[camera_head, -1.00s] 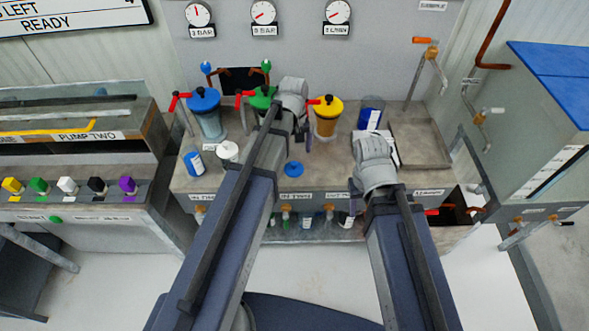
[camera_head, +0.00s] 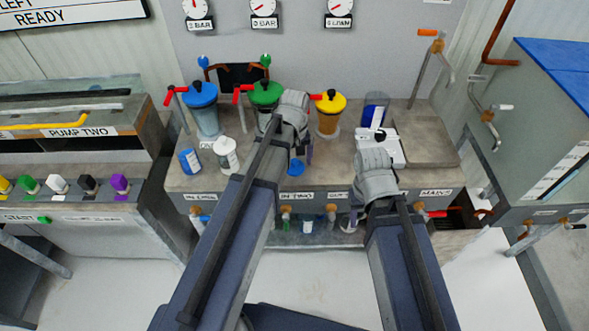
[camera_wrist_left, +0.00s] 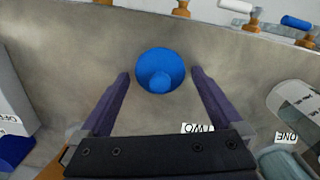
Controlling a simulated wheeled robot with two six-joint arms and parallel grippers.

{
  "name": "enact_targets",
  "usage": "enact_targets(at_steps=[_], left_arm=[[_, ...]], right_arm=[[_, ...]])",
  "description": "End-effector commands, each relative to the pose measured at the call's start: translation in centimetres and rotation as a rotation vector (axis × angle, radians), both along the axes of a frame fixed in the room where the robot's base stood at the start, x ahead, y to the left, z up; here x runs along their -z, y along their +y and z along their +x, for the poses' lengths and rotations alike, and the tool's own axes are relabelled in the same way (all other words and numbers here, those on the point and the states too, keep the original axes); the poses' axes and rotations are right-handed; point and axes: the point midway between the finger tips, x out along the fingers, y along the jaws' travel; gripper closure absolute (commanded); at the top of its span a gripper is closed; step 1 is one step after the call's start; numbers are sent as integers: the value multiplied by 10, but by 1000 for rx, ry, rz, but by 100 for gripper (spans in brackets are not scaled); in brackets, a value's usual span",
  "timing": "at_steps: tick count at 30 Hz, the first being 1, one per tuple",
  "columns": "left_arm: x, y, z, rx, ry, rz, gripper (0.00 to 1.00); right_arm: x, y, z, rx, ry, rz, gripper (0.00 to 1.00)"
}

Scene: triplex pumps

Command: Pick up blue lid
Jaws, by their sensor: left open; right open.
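In the left wrist view the lid (camera_wrist_left: 160,70) is a round blue disc with a small knob. My left gripper (camera_wrist_left: 158,76) is open, with one purple finger on each side of the lid and a visible gap to it. My right gripper (camera_head: 362,208) is at the counter's front right; its fingers are mostly hidden by its own wrist.
Blue (camera_head: 203,95), green (camera_head: 265,93) and yellow (camera_head: 330,104) lidded tanks stand at the back. A blue-labelled bottle (camera_head: 190,161) and a white-capped bottle (camera_head: 227,155) are left of the lid. A white device (camera_head: 388,145) sits to the right. Valves line the counter front.

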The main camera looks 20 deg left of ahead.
Motion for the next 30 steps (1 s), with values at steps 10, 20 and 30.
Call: enact_targets(at_steps=[10,20,30], left_arm=[[-1,0,0,0,0,0,29],[-1,0,0,0,0,0,66],[-2,0,0,0,0,0,73]], right_arm=[[-1,0,0,0,0,0,50],[-1,0,0,0,0,0,50],[-2,0,0,0,0,0,50]])
